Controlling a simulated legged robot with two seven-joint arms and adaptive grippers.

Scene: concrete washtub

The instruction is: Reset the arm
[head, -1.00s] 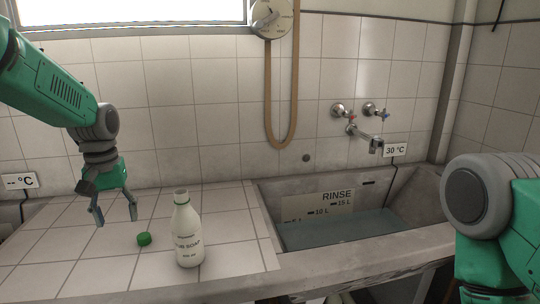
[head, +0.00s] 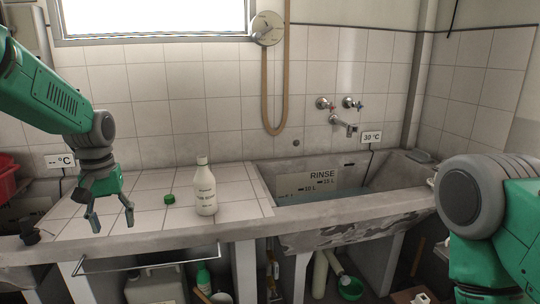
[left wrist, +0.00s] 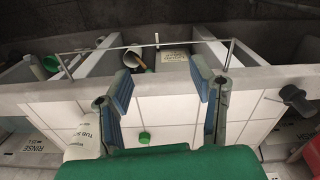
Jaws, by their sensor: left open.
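My left gripper (head: 112,217) is open and empty in the head view, above the left part of the tiled counter. It also shows in the left wrist view (left wrist: 164,95), its two blue-padded fingers spread wide. A white soap bottle (head: 205,192) stands upright on the counter, to the right of the gripper and apart from it. A small green cap (head: 170,199) lies on the tiles between gripper and bottle. In the left wrist view the cap (left wrist: 144,138) shows beyond the palm. My right arm is at the right edge of the head view; its gripper is out of frame.
The concrete washtub (head: 345,235) with water is right of the tiled counter (head: 130,240). A tap (head: 345,126) and a hose (head: 265,95) are on the wall. A rail (head: 135,268) runs along the counter front. A red container (head: 8,180) is at far left.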

